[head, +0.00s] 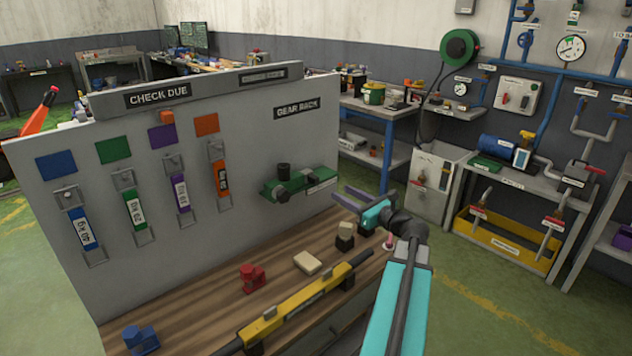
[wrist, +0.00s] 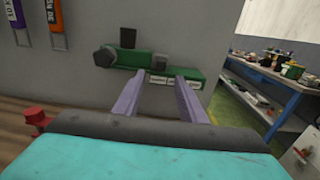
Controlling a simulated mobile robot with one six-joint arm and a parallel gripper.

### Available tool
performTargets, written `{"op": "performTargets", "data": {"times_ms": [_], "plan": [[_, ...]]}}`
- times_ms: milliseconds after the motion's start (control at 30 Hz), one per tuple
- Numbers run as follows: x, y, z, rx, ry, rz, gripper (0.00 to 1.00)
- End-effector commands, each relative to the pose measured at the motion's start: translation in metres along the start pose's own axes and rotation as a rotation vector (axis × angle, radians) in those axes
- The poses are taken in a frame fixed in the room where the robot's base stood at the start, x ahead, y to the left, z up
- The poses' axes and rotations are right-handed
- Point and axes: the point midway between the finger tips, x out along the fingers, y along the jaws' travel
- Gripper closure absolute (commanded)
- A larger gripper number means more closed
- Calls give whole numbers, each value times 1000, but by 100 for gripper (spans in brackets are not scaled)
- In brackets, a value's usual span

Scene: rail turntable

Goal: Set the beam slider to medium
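A green bar-shaped fixture (head: 300,184) is mounted on the grey panel below the GEAR RACK sign. It carries a dark upright knob (head: 284,170), a dark hexagonal knob (wrist: 104,57) and a small dark block (wrist: 160,61). Pale labels (wrist: 160,79) run along its lower right; their words are too small to read. A yellow bar (head: 308,300) with a small grey block lies along the bench. I cannot tell which is the beam slider. My gripper (head: 343,194) is open and empty, its purple fingers pointing at the green fixture, which also shows in the wrist view (wrist: 190,74).
The wooden bench (head: 215,305) holds a red clamp-like part (head: 253,278), a beige block (head: 307,263), a dark-and-cream part (head: 345,236) and a blue part (head: 140,340). Coloured tags (head: 180,192) hang on the panel's left. Open floor lies right of the bench.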

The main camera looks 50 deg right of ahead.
Motion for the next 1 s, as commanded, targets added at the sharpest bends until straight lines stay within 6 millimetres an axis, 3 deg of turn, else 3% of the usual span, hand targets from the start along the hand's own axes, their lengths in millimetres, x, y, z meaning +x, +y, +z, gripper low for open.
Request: {"op": "performTargets", "data": {"times_ms": [267,1000], "plan": [[19,-5,1,-1,0,-5,62],[118,-7,1,0,0,-7,62]]}}
